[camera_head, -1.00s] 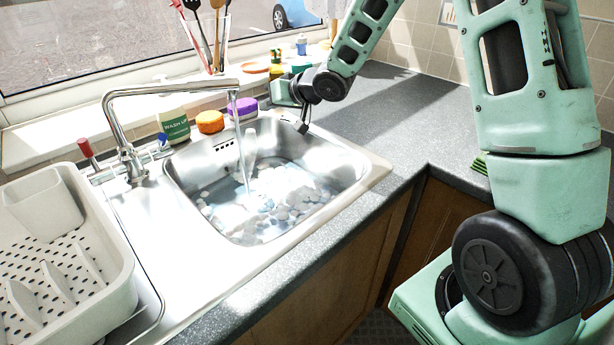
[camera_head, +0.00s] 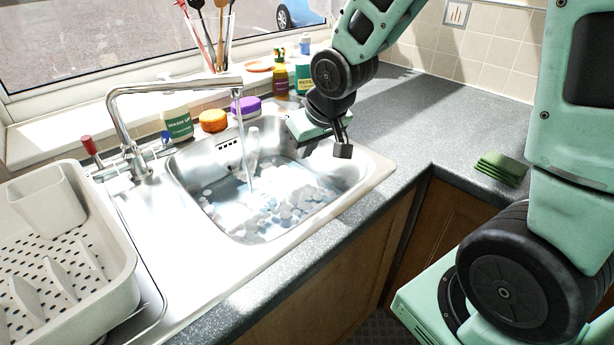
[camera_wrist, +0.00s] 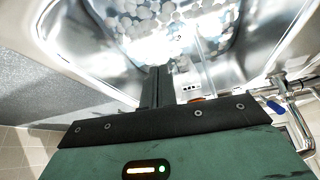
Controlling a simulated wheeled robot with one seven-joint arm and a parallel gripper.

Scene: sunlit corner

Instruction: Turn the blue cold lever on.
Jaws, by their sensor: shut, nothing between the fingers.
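The blue cold lever (camera_head: 166,138) sits at the base of the chrome tap (camera_head: 138,168), on its right side, behind the sink. It also shows in the wrist view (camera_wrist: 277,108), at the right edge. A red lever (camera_head: 91,147) stands upright on the tap's left. Water runs from the spout into the sink (camera_head: 262,236). My gripper (camera_head: 342,150) is shut and empty above the right side of the sink, well to the right of the blue lever. In the wrist view its fingers (camera_wrist: 157,88) lie together over the basin.
A white dish rack (camera_head: 122,290) is at left. Green cloths (camera_head: 502,168) lie on the right counter. The middle counter (camera_head: 400,120) is clear.

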